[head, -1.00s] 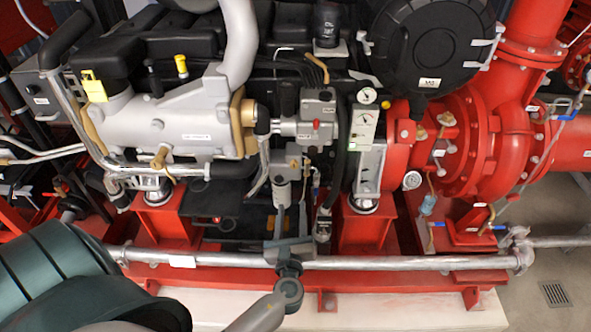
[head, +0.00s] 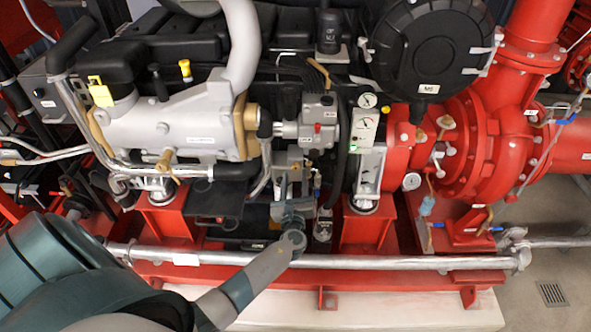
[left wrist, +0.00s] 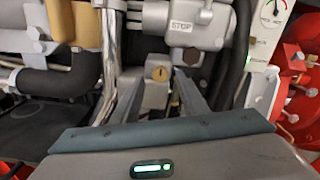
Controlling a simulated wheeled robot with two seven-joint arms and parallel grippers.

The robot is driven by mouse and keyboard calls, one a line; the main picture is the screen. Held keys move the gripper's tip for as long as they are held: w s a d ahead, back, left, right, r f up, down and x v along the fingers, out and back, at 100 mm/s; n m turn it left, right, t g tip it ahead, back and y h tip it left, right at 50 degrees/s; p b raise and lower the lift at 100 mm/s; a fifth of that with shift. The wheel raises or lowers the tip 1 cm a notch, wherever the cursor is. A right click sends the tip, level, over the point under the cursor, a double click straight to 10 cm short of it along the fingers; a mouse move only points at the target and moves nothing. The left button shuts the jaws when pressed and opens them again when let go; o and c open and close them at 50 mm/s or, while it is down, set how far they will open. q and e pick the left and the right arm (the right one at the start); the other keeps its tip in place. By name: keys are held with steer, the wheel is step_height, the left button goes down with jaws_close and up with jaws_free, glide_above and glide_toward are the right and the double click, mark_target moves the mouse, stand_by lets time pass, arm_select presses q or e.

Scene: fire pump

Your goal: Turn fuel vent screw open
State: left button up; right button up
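A small brass slotted screw (left wrist: 160,73), which looks like the fuel vent screw, sits on the front of a grey block (left wrist: 157,90) in the left wrist view. In the head view this grey block (head: 292,156) is below the grey housing of the engine, and the screw is too small to make out. My left gripper (head: 291,177) points up toward the block from below. In the left wrist view its two fingers (left wrist: 158,84) are apart, with the screw showing between them and nothing held. I cannot tell whether the fingertips touch the block. My right gripper is not in view.
A grey housing marked STOP (left wrist: 196,30) is just above. A metal pipe (left wrist: 108,60) runs close on the left and a black hose (head: 342,150) on the right. A horizontal silver rail (head: 400,262) crosses in front, under my left arm. Red supports (head: 365,228) flank the gap.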

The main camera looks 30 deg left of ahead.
mark_target(296, 170)
arm_select(q)
steer(key=shift+x, duration=1.75)
jaws_close()
